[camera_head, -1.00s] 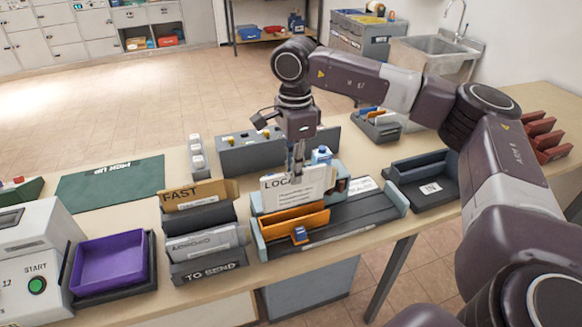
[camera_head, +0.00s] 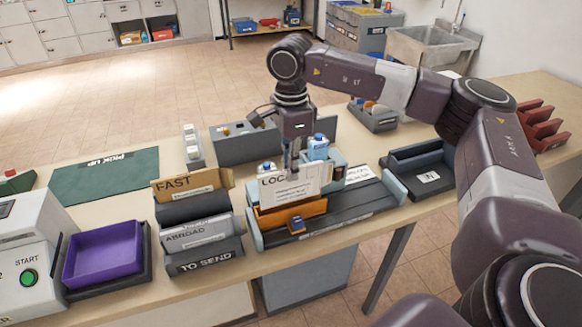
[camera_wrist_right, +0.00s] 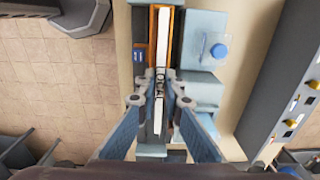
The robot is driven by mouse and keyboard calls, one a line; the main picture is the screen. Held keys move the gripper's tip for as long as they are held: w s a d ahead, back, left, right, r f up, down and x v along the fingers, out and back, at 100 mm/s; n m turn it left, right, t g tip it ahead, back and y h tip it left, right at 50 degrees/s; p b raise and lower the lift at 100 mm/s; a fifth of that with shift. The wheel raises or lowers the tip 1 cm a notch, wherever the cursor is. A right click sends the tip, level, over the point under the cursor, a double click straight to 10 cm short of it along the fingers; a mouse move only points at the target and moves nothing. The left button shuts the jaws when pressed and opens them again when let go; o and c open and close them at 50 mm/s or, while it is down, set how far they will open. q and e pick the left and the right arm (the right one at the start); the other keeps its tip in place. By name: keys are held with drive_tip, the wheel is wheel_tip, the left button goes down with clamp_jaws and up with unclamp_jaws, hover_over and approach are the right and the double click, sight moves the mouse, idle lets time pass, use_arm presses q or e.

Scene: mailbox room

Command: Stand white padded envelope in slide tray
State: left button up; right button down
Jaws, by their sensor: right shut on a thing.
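The white padded envelope (camera_head: 297,190) is upright, with "LOC" and smaller print on its face. My right gripper (camera_head: 293,172) is shut on its top edge and hides part of the lettering. The envelope stands just behind the orange front wall of the slide tray (camera_head: 290,217), which hides its lower edge; I cannot tell whether it touches the bottom. In the wrist view, the envelope (camera_wrist_right: 164,38) shows edge-on between my right fingertips (camera_wrist_right: 160,88), beside an orange edge of the slide tray (camera_wrist_right: 152,28). My left gripper is not in view.
A purple tray (camera_head: 103,252) is farther left. A dark IN tray (camera_head: 425,188) is at the right.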

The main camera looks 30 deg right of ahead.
drive_tip(key=shift+f, duration=0.1)
drive_tip(key=shift+f+b, duration=0.4)
drive_tip(key=shift+f, duration=0.05)
drive_tip(key=shift+f+b, duration=0.55)
drive_tip(key=shift+f, duration=0.25)
drive_tip(key=shift+f+b, duration=0.85)
drive_tip(key=shift+f, duration=0.35)
drive_tip(key=c, duration=2)
unclamp_jaws()
drive_tip(key=shift+r, duration=0.2)
